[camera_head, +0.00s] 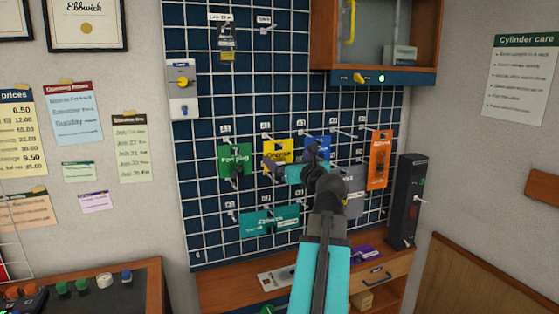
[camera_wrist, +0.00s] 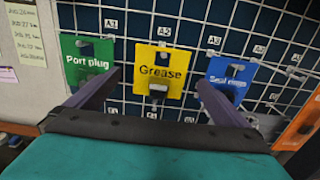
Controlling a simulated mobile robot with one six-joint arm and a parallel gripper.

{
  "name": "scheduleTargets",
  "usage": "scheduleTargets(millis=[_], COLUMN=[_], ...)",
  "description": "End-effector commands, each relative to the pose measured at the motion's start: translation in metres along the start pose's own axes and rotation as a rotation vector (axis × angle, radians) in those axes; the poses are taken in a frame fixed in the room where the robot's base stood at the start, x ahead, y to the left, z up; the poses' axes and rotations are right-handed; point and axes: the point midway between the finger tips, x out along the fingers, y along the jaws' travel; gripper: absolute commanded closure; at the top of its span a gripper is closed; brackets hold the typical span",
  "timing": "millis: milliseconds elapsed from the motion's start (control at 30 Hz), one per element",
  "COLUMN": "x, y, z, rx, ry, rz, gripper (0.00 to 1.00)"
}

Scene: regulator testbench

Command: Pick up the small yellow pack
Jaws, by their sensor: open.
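The small yellow pack (camera_wrist: 160,70), labelled "Grease", hangs on the blue wall grid under the A2 tag. In the head view the yellow pack (camera_head: 277,154) is partly hidden by my arm. My gripper (camera_wrist: 159,82) is open, with one dark finger to each side of the pack and apart from it. A grey piece sits on the pack's lower middle. In the head view my gripper (camera_head: 315,152) is in front of the grid, and its fingertips are hard to make out.
A green "Port plug" pack (camera_wrist: 88,63) hangs to the left and a blue pack (camera_wrist: 233,84) to the right. An orange pack (camera_head: 380,158) and a teal pack (camera_head: 262,222) also hang on the grid. A wooden bench (camera_head: 225,288) is below; an open cabinet (camera_head: 432,45) is above.

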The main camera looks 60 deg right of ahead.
Motion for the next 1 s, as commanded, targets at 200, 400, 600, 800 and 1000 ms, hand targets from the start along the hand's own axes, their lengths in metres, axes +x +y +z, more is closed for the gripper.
scheduleTargets(millis=[200,400,600,800,1000], x=[0.026,0.048,0.069,0.077,0.077], y=[-0.001,-0.002,-0.002,-0.002,-0.002], z=[0.001,0.001,0.001,0.000,-0.001], rx=[0.001,0.001,-0.001,-0.001,-0.001], ry=[0.001,0.001,0.000,0.000,0.000], rz=[0.001,-0.001,-0.001,-0.002,-0.003], gripper=[0.00,0.00,0.00,0.00,0.00])
